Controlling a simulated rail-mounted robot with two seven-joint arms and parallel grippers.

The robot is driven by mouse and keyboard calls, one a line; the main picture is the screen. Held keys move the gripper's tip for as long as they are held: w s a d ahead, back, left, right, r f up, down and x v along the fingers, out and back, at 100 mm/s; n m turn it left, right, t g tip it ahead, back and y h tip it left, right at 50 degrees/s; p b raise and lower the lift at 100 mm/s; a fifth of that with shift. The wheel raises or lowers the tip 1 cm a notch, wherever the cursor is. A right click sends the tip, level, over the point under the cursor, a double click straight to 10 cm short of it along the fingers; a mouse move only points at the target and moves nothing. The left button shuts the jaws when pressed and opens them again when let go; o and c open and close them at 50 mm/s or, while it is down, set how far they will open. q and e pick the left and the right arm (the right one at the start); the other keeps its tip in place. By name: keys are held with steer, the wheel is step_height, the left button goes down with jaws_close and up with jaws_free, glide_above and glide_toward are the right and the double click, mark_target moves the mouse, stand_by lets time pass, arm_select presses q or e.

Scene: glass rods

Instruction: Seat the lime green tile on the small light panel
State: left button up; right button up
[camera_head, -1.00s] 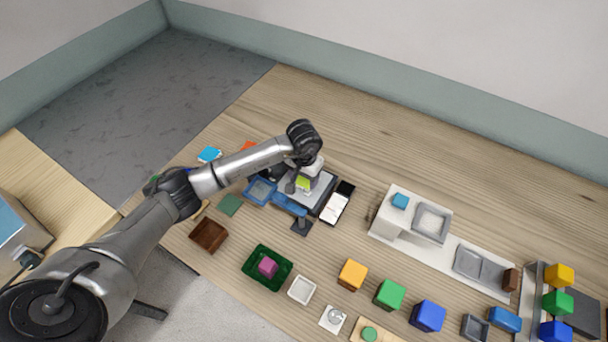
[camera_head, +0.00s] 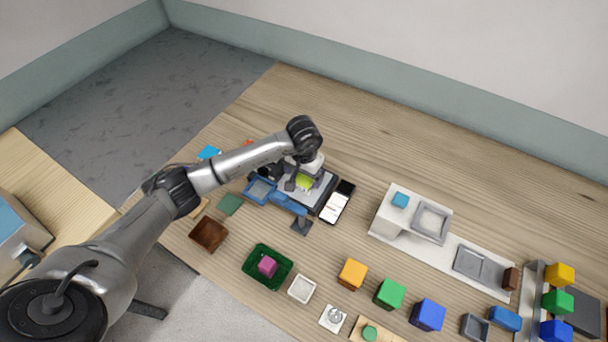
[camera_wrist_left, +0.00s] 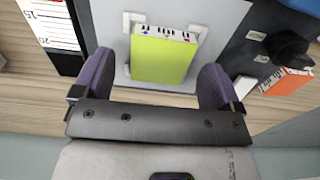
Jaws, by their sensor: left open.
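The lime green tile (camera_head: 304,182) is at the small light panel (camera_head: 323,187), under my left gripper (camera_head: 299,181). In the left wrist view the tile (camera_wrist_left: 163,58) lies between white corner brackets on the pale grey panel (camera_wrist_left: 112,25). A white strip with small dark and coloured marks runs along its far edge. Whether it lies fully flat cannot be told. My left gripper (camera_wrist_left: 156,80) is open, with one dark finger on each side of the tile and a gap at each finger. My right gripper is not in view.
A black and white card (camera_head: 337,203) lies just right of the panel. A blue tray-like object (camera_head: 258,190) is close on the left. An orange piece with key-like marks (camera_wrist_left: 285,80) shows in the left wrist view. Open wood lies behind the panel.

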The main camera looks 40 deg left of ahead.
arm_select(q)
step_height(320, 180, up, 13)
stand_by(0.4)
